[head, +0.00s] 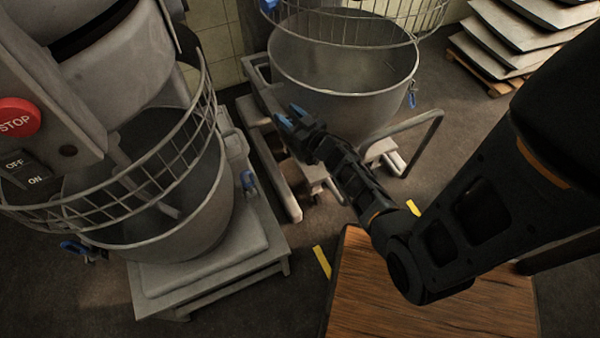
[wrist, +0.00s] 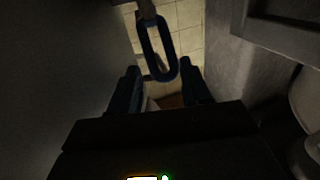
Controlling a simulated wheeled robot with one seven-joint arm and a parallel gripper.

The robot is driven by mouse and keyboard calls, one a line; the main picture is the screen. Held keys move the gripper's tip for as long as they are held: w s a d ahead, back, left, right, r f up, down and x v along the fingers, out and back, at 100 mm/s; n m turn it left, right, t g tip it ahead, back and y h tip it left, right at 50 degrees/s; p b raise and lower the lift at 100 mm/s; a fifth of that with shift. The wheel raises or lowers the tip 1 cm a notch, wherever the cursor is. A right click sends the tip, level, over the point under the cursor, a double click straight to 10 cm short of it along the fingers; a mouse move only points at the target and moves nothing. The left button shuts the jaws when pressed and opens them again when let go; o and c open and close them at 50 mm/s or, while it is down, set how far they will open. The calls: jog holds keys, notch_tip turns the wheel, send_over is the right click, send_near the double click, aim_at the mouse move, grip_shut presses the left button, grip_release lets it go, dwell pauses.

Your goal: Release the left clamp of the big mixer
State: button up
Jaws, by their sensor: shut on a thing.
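The mixer bowl (head: 345,85) at the back carries a wire guard above its rim. A blue clamp (head: 411,98) hangs on the bowl's right side. My gripper (head: 292,117) is at the bowl's left side, with its blue-tipped fingers pointing up and left. In the wrist view, the left clamp's blue loop handle (wrist: 158,48) is upright in front of and between the two fingers of my gripper (wrist: 162,80). My gripper is shut on this handle. The exact contact is dark and hard to see.
Another mixer bowl (head: 160,205) with a wire guard stands at the left, with blue clamps and a red stop button (head: 18,118). A wooden table top (head: 430,305) is below my arm. Metal trays (head: 530,35) are stacked on a pallet. A metal push handle (head: 437,135) sticks out at right.

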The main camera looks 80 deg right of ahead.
jog(key=s+a+r+n+y+p, duration=0.1)
jog(key=s+a+r, duration=0.2)
jog(key=a, duration=0.6)
jog(key=s+a+r+n+y+p, duration=0.1)
jog(key=s+a+r+y, duration=0.1)
jog(key=s+a+r, duration=0.2)
jog(key=s+a+r+n+t+y+p, duration=0.1)
jog(key=s+a+r+n+y+p, duration=0.1)
jog(key=a+r, duration=0.6)
jog(key=shift+s+a, duration=0.85)
jog(key=shift+a, duration=2.65)
jog(key=shift+c, duration=0.2)
